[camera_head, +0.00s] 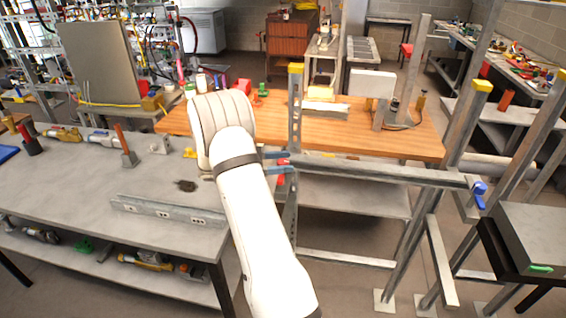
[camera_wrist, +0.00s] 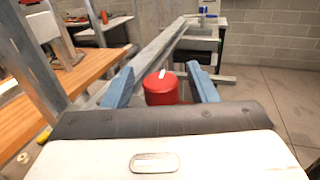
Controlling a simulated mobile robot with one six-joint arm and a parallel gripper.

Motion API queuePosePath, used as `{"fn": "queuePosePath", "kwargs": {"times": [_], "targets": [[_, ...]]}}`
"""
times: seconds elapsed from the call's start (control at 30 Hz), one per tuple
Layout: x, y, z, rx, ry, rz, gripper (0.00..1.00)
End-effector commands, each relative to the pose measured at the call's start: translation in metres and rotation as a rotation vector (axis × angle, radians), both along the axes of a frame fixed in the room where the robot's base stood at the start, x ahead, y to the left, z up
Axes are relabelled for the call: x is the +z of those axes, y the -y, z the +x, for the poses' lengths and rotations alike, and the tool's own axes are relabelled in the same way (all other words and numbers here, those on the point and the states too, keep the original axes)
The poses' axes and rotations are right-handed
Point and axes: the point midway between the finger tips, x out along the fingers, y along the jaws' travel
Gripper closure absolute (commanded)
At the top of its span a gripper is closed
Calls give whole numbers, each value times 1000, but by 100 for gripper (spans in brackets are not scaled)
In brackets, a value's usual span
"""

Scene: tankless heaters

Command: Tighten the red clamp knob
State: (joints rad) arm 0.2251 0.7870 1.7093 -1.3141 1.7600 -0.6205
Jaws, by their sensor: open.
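The red clamp knob (camera_wrist: 161,90) is a round red cap with a white mark on top. In the wrist view it stands between the two blue fingers of my gripper (camera_wrist: 160,68), with a visible gap on each side. The fingers are open and do not appear to touch it. In the head view my gripper (camera_head: 278,162) is at the left end of the horizontal metal rail (camera_head: 380,176), by the upright post. A small red part (camera_head: 283,162) shows between the fingers there. My arm and the fingers hide most of the knob in that view.
A wooden-topped bench (camera_head: 400,143) stands behind the rail, and a grey workbench (camera_head: 80,185) lies left. A metal upright (camera_head: 295,110) rises close beside my gripper. A blue clamp handle (camera_head: 480,195) is at the rail's right end. Open floor lies below the rail.

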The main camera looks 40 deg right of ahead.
Motion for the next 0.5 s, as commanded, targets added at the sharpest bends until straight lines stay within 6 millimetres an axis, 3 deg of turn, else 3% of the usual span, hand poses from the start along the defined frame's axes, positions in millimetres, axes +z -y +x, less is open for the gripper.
{"fn": "queuePosePath", "kwargs": {"times": [0.3, 0.5], "targets": [[-3, -45, 28, 4, 1, 0, 47], [-1, -62, 37, 2, 1, 0, 47]]}}
